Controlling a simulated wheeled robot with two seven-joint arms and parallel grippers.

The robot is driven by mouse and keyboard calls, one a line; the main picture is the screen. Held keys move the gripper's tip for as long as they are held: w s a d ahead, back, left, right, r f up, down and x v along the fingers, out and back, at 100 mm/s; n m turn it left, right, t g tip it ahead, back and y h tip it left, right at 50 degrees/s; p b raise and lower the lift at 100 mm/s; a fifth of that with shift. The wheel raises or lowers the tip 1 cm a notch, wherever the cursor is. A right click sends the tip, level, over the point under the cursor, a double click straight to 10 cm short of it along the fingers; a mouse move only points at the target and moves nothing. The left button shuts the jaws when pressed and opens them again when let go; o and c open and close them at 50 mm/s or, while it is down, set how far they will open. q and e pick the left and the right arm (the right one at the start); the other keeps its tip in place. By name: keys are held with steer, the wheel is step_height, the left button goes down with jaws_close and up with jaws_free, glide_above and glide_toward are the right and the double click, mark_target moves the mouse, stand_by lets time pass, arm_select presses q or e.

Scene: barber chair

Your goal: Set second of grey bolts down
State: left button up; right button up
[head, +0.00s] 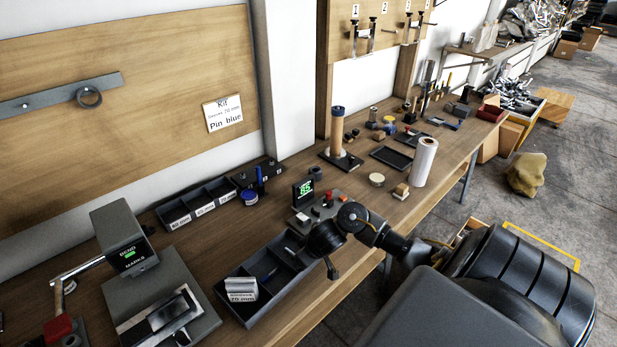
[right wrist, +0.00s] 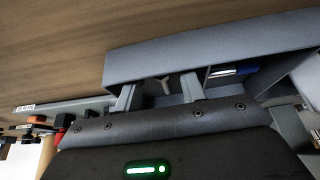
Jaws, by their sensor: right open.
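A dark grey compartment tray (head: 286,298) lies near the bench's front edge. My right gripper (right wrist: 160,94) is open over its far-right end, the two fingers apart with nothing gripped. A small grey piece that looks like a bolt (right wrist: 166,80) lies in the tray compartment, seen between the fingers. In the head view a light grey piece (head: 292,250) shows in the same end compartment, partly hidden by my gripper. I cannot tell whether a second bolt lies there. My left gripper is in no view.
A bending machine (head: 125,240) stands left. A display unit reading "85" (head: 303,191) stands behind the tray. A labelled three-slot bin (head: 205,205) lies further back.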

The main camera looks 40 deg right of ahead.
steer(key=p+v, duration=0.5)
steer(key=v, duration=0.7)
steer(key=shift+w, duration=0.1)
